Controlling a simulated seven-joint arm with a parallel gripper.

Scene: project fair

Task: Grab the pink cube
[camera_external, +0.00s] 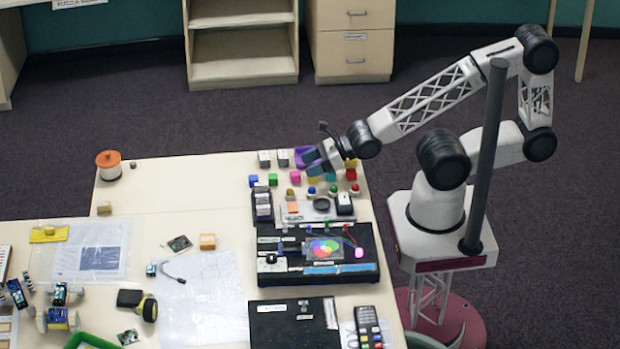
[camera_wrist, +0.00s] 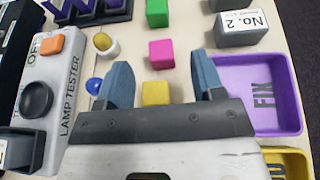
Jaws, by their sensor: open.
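The pink cube (camera_wrist: 161,54) lies on the table in the wrist view, just beyond my open fingers and between their lines. It also shows in the external view (camera_external: 295,176), to the left of my gripper. My gripper (camera_wrist: 165,84) is open with two blue-grey fingers and nothing held between them. In the external view my gripper (camera_external: 312,163) hangs above the far right part of the table. A green cube (camera_wrist: 157,13) lies beyond the pink one, and a yellow cube (camera_wrist: 156,93) lies nearer, partly hidden by the gripper body.
A purple tray marked FIX (camera_wrist: 292,105) is right of my fingers, with a yellow tray (camera_wrist: 298,160) below it. A grey block marked No. 2 (camera_wrist: 247,30) stands beyond. The lamp tester (camera_wrist: 58,75) with knobs is on the left.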

